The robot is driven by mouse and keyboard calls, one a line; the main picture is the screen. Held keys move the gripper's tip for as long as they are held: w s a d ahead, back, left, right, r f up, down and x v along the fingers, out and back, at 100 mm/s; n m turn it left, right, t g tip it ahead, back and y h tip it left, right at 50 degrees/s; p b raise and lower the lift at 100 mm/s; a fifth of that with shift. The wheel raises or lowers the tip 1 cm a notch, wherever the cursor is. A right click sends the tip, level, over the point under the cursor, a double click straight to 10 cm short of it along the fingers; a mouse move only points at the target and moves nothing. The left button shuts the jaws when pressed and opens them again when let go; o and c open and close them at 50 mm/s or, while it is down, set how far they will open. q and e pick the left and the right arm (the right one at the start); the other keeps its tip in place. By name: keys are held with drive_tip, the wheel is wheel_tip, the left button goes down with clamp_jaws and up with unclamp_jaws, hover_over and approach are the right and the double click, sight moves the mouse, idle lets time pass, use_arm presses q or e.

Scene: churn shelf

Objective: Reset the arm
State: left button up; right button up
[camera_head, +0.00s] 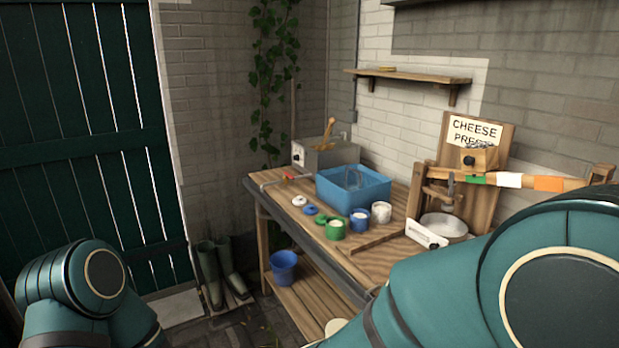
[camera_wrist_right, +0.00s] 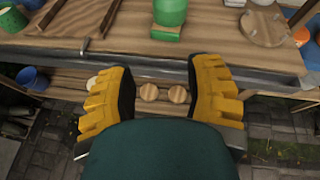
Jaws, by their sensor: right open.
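My right gripper (camera_wrist_right: 163,92) shows in the right wrist view with two yellow ribbed fingers spread wide apart. It is open and nothing is between the fingertips. It sits in front of the workbench edge (camera_wrist_right: 150,60), with two small round wooden pieces (camera_wrist_right: 163,93) visible beyond it in the gap. In the head view my right arm fills the lower right, and its gripper is hidden there. My left arm's teal link shows at the lower left of the head view; its gripper is out of view.
The wooden bench (camera_head: 385,262) holds a blue basin (camera_head: 352,190), green, blue and white pots, and a cheese press (camera_head: 480,180). A blue bucket (camera_head: 284,267) stands on its lower shelf. Boots (camera_head: 217,270) stand beside the bench. A green cylinder (camera_wrist_right: 170,12) stands beyond the right fingers.

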drive_tip(key=w+f+n+y, duration=0.2)
drive_tip(key=f+n+y, duration=0.2)
drive_tip(key=f+n, duration=0.6)
drive_tip(key=w+f+n+y, duration=0.2)
drive_tip(key=f+n+y, duration=0.2)
drive_tip(key=f+n, duration=0.65)
drive_tip(key=s+a+f+n+g+y, duration=0.2)
drive_tip(key=s+n, duration=0.4)
drive_tip(key=n, duration=0.5)
drive_tip(key=s+a+f+n+g+y, duration=0.2)
drive_tip(key=s+f+n+g+y, duration=0.2)
drive_tip(key=n, duration=0.7)
drive_tip(key=s+f, duration=0.2)
drive_tip(key=s, duration=0.1)
drive_tip(key=shift+a+f+g, duration=0.25)
drive_tip(key=shift+g, duration=0.05)
